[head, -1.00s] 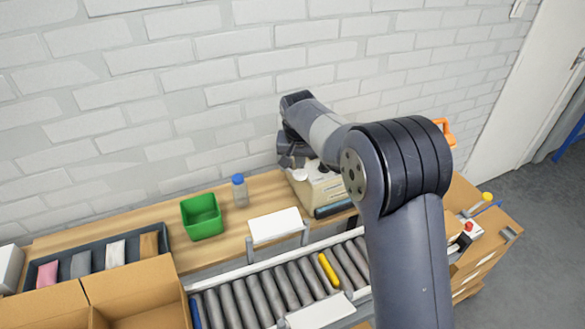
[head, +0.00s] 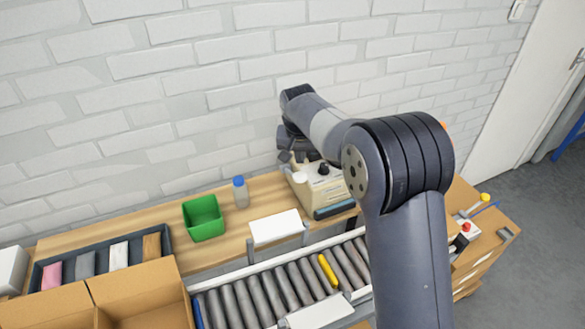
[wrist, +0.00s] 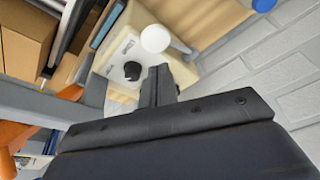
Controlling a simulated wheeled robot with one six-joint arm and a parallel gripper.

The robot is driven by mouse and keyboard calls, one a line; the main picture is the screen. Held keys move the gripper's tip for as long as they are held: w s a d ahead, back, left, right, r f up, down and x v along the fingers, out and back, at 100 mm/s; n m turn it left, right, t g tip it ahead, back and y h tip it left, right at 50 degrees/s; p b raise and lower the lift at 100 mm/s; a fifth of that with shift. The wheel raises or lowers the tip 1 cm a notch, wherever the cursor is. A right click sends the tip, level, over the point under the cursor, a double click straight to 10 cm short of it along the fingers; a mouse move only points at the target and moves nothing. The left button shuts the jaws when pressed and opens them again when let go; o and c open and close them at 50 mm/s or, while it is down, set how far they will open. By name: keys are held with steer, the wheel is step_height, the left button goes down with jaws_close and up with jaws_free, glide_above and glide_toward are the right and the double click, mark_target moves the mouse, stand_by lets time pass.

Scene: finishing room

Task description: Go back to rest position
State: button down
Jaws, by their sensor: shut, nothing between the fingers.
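My gripper (head: 297,158) is at the end of my bent arm, over the back of the wooden bench near the brick wall. It is small and partly hidden in the head view. In the wrist view my gripper (wrist: 158,80) has its fingers together with nothing between them. Beyond the fingertips is a beige machine (wrist: 120,62) with a black knob (wrist: 132,71) and a white round part (wrist: 155,38). The beige machine also stands below my gripper in the head view (head: 328,192). I cannot tell the exact gap between them.
A green bin (head: 203,218) and a blue-capped bottle (head: 240,192) stand on the bench (head: 265,190). In front are a roller conveyor (head: 270,295), open cardboard boxes (head: 130,290) and a dark tray (head: 168,240) of coloured pieces. The brick wall (head: 200,90) is close behind.

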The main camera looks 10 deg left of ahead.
step_height(320, 180, up, 2)
steer(key=shift+r+p, duration=0.15)
steer(key=shift+p, duration=0.4)
